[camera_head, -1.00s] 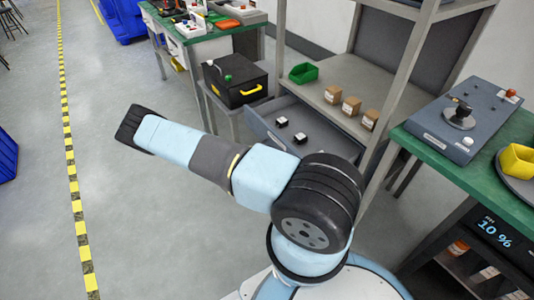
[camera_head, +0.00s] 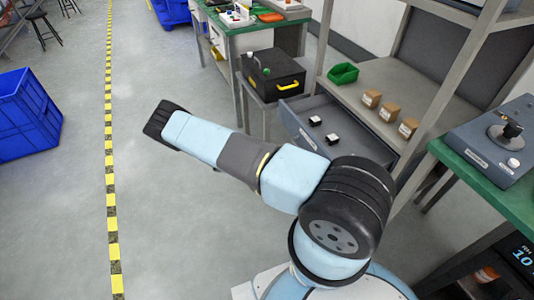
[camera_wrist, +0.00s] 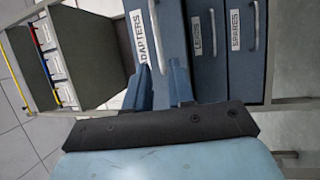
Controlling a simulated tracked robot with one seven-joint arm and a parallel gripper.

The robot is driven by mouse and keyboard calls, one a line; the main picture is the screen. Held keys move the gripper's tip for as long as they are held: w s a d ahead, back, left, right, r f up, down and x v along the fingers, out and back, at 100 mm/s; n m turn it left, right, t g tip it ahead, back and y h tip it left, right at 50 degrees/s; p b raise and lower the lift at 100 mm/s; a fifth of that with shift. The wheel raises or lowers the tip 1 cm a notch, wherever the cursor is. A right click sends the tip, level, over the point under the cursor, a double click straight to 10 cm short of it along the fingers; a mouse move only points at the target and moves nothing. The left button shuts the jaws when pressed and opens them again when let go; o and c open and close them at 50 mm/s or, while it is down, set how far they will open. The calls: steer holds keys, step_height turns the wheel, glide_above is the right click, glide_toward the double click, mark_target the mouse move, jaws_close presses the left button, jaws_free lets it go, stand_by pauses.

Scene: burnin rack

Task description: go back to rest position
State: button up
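My gripper (camera_wrist: 160,85) shows in the wrist view, its two blue fingers apart with nothing between them. Behind the fingers is a blue-grey drawer front labelled ADAPTERS (camera_wrist: 165,30). I cannot tell how far the fingertips are from it. In the head view my arm is bent and stretches up and to the left over the floor; the gripper is hidden there.
A pulled-out drawer (camera_head: 335,143) holds two small black-and-white items. Above are a shelf (camera_head: 350,85) with a green bin (camera_head: 343,74) and several cartons. A black case (camera_head: 272,77) stands behind; a blue crate (camera_head: 28,115) is left. Floor between is clear.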

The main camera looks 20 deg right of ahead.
steer(key=shift+r, duration=0.1)
steer(key=s+a+r+t+y, duration=0.15)
steer(key=r+y, duration=0.55)
steer(key=r, duration=1.3)
steer(key=s+a+r+y, duration=0.2)
steer(key=r+y, duration=0.5)
steer(key=r, duration=1.2)
steer(key=s+r+n+t+y, duration=0.2)
steer(key=s+r+t+y, duration=0.25)
steer(key=s+r, duration=0.85)
steer(key=s+a+r+n+t, duration=0.1)
steer(key=s+r+n+t, duration=0.1)
steer(key=s+r+t, duration=0.3)
steer(key=s+r, duration=0.3)
steer(key=s, duration=0.4)
steer(key=shift+a+t, duration=0.2)
steer(key=shift+t, duration=0.2)
steer(key=shift+d+y, duration=0.1)
steer(key=shift+y, duration=0.15)
